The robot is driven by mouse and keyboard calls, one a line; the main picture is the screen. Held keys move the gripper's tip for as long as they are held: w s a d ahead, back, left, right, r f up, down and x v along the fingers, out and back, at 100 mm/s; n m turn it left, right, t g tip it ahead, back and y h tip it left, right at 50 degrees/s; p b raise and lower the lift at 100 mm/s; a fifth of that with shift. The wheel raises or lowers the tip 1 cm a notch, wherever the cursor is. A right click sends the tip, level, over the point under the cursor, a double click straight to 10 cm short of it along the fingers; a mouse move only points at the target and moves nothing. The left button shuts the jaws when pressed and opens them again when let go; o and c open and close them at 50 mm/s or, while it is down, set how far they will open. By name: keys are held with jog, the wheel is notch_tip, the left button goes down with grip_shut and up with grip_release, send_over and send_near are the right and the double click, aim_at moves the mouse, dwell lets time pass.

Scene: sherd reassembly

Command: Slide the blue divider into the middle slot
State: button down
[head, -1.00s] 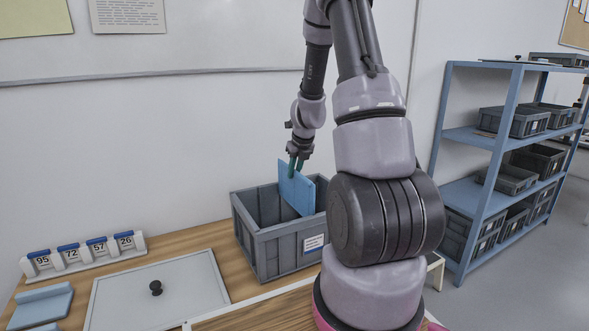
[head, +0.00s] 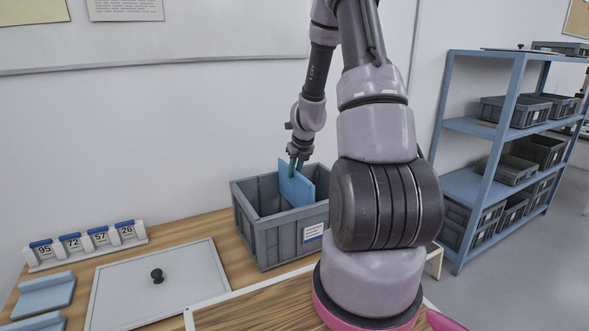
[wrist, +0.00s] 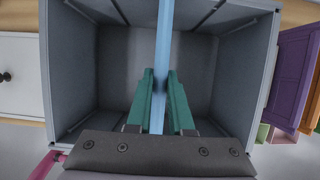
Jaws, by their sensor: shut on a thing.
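The blue divider (head: 297,187) stands roughly upright, its lower part down inside the grey crate (head: 285,240) on the table. My gripper (head: 295,164) is shut on the divider's upper edge, above the crate. In the wrist view the green fingers of my gripper (wrist: 160,95) press on both faces of the divider (wrist: 165,45), seen edge-on. It runs about midway between the side walls of the crate (wrist: 47,75), with ribs on the far wall to either side. The divider's bottom edge is hidden, and I cannot tell whether it sits in the middle slot.
A grey panel with a black knob (head: 158,276) lies left of the crate. Behind it stands a row of number blocks (head: 85,245); blue pieces (head: 45,294) lie at the far left. A blue shelf (head: 480,125) with grey bins stands to the right.

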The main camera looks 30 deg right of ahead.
aim_at(300, 174)
jog(key=shift+f, duration=0.3)
jog(key=shift+f, duration=4.35)
jog(key=c, duration=0.7)
grip_release()
jog(key=shift+c, duration=0.2)
jog(key=v, duration=1)
jog(key=shift+s+r, duration=0.2)
jog(key=shift+r, duration=0.15)
